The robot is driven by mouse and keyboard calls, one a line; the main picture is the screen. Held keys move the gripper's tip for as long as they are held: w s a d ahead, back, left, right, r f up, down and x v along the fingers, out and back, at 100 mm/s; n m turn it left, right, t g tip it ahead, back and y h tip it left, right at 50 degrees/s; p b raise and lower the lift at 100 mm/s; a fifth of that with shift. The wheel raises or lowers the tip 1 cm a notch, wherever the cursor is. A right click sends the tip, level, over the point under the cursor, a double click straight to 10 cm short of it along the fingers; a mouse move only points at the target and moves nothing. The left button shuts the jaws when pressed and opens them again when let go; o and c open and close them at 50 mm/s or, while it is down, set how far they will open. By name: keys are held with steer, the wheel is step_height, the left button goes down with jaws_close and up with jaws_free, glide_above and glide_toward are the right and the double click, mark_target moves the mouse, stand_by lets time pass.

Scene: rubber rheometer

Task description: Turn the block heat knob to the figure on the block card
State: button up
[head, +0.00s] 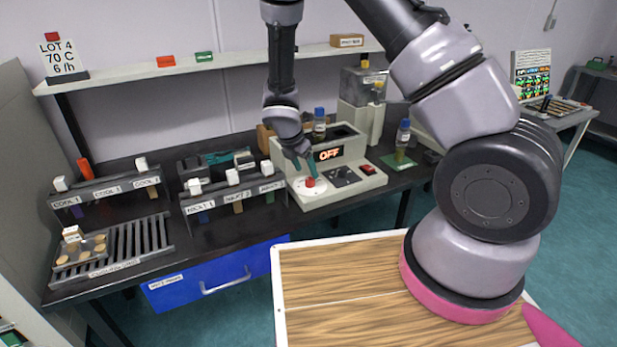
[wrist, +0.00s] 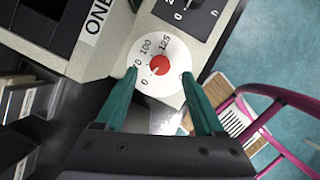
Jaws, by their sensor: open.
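The block heat knob, a red knob (head: 310,182) on a white round dial, sits on the front left of the beige machine (head: 345,170). In the wrist view the red knob (wrist: 160,65) lies on the white dial (wrist: 158,88), which shows 0, 100 and 125; other figures are partly hidden. My gripper (wrist: 160,74) is open, its green fingers at either side of the dial with the knob between them. Whether they touch it cannot be told. A card (head: 63,58) on the shelf reads LOT 4, 70 C, 6 /h; whether it is the block card cannot be told.
The machine's display (head: 329,154) reads OFF. A second, black dial (head: 343,176) is right of the knob. Racks (head: 232,190) stand to the left, and bottles (head: 402,140) stand behind and right. A blue drawer (head: 215,278) is below the bench.

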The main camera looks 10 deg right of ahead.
mark_target(310, 179)
steer(key=shift+x, duration=2.1)
jaws_close()
